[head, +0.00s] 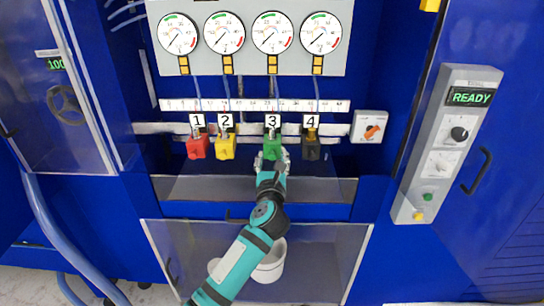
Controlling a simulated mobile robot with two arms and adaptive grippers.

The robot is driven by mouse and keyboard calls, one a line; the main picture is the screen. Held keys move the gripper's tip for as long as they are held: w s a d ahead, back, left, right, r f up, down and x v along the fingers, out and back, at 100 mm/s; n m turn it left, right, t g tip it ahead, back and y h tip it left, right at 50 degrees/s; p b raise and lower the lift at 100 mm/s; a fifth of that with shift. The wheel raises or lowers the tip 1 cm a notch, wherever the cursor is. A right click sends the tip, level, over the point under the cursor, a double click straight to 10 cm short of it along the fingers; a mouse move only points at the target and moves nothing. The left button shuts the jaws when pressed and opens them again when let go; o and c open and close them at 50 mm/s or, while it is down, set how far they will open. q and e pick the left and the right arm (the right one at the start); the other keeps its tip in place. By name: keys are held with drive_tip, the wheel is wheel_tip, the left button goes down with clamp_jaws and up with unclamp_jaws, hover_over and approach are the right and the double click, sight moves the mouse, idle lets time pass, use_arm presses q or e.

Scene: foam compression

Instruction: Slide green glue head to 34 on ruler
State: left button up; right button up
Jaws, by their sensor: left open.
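The green glue head (272,147) hangs under the number 3 tag on the rail, between the yellow and black heads. The white ruler (255,105) runs along the panel above the heads; its numbers are too small to read. My left gripper (273,158) is at the lower part of the green head, with its fingers open around or just below it. I cannot tell whether they touch it. My left arm comes up from the bottom and hides part of the tray below. My right gripper is not in view.
Red (198,147), yellow (225,147) and black (312,147) heads sit on the same rail. Several gauges are above. An orange-knob switch (370,127) is right of the rail. A control panel (446,145) reads READY. White buckets (271,262) stand behind the lower window.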

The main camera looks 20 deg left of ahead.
use_arm(q)
drive_tip(key=shift+w+a, duration=0.1)
drive_tip(key=shift+w, duration=0.15)
clamp_jaws()
idle(0.3)
